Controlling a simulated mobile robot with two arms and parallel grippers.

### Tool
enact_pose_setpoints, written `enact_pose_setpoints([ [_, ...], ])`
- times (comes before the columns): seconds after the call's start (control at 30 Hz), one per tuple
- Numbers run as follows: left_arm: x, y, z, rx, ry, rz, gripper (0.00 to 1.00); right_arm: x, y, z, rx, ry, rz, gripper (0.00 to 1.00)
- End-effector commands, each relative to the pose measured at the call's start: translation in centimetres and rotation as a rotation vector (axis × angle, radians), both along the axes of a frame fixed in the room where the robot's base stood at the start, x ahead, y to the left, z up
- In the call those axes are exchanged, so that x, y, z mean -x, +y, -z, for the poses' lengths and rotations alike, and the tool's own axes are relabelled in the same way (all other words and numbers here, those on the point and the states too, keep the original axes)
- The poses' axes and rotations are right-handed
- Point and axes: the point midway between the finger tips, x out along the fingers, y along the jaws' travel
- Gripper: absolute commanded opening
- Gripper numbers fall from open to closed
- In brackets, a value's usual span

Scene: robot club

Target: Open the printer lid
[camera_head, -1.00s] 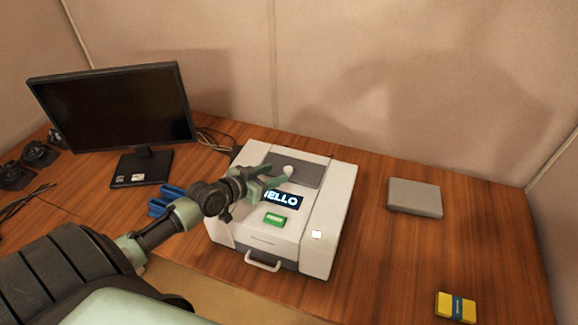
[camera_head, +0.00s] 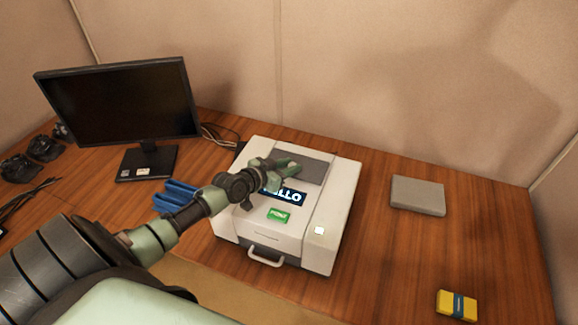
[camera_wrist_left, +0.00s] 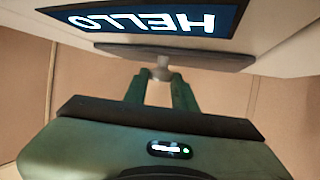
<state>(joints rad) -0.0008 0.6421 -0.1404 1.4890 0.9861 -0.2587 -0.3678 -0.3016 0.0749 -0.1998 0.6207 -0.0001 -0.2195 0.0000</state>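The printer (camera_head: 338,215) is a white box on the wooden table in the head view. Its dark grey lid (camera_head: 315,170) lies flat on top, behind a blue HELLO display (camera_head: 293,197). In the left wrist view the grey lid (camera_wrist_left: 215,60) shows nearly edge-on with a pale knob (camera_wrist_left: 160,73). My left gripper (camera_head: 294,167) is over the lid in the head view. In the wrist view its two green fingers (camera_wrist_left: 160,92) stand close together on either side of the knob and appear shut on it. The knob is hidden in the head view. My right gripper is out of view.
A black monitor (camera_head: 120,105) stands left, with blue objects (camera_head: 175,195) between it and the printer. A grey box (camera_head: 418,195) and a yellow-blue item (camera_head: 456,305) lie right. A partition wall (camera_head: 380,70) rises behind. The table right of the printer is mostly clear.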

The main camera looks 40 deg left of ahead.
Motion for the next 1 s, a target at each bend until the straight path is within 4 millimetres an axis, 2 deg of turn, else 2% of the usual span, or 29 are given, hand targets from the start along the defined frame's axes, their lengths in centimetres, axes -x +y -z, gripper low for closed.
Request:
enact_pose_setpoints([
  [1.0,-0.02,0.02,-0.06,-0.001,-0.001,0.000,0.00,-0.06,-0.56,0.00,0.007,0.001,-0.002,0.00],
])
